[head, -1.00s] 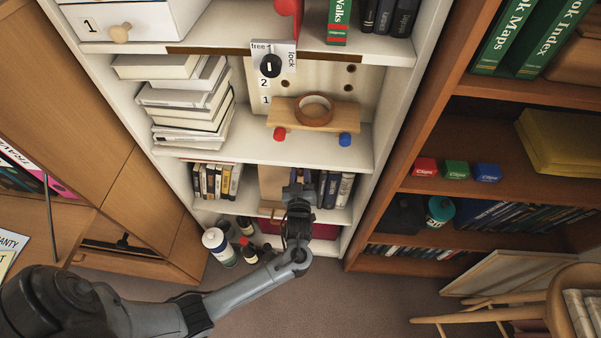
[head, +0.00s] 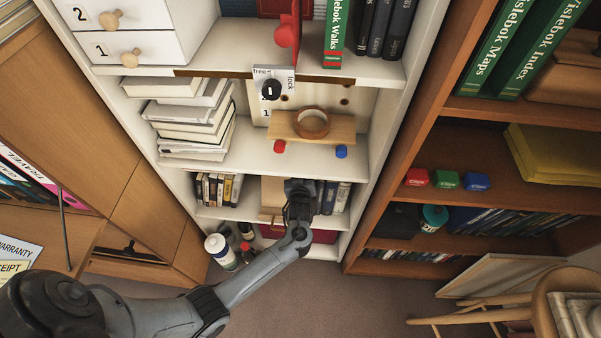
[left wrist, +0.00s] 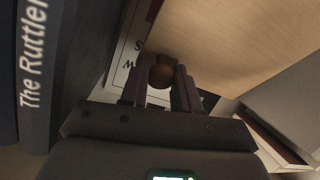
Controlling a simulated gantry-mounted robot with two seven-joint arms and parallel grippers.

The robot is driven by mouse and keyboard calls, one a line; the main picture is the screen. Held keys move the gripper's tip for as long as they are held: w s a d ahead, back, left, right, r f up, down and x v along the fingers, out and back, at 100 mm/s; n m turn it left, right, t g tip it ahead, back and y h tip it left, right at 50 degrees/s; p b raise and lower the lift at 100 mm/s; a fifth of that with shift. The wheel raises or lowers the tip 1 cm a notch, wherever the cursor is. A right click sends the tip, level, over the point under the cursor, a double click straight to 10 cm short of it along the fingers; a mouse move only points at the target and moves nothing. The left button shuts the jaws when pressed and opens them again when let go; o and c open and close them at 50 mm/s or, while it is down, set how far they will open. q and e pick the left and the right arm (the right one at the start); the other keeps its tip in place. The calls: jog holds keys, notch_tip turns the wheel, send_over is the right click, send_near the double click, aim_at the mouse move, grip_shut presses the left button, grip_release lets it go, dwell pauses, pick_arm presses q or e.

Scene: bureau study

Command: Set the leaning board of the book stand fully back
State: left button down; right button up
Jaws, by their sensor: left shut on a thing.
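The light wooden board (head: 272,191) of the book stand shows on a lower shelf of the white bookcase, partly hidden behind my left gripper (head: 300,188). In the left wrist view the board (left wrist: 235,45) fills the upper right as a plain tilted panel. A round brown knob (left wrist: 162,72) is at its edge, between the fingertips of my left gripper (left wrist: 162,85), which is shut on it. Printed paper or a cover with letters (left wrist: 132,62) lies just behind the knob. The exact lean of the board cannot be told. My right gripper is not in view.
Dark and pale books (head: 334,196) stand right of the board, and a dark book (left wrist: 30,70) is close beside the gripper. More books (head: 217,188) stand at the left. Bottles (head: 220,250) stand low down.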

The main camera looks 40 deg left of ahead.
pick_arm(q)
jog(key=c, duration=1.1)
grip_release()
jog(key=shift+a, duration=0.1)
jog(key=shift+o, duration=1.3)
jog(key=shift+w, duration=0.1)
jog(key=shift+r, duration=0.1)
jog(key=shift+s+d, duration=0.2)
jog(key=p+v, duration=0.2)
jog(key=v, duration=0.8)
jog(key=shift+s+r, duration=0.1)
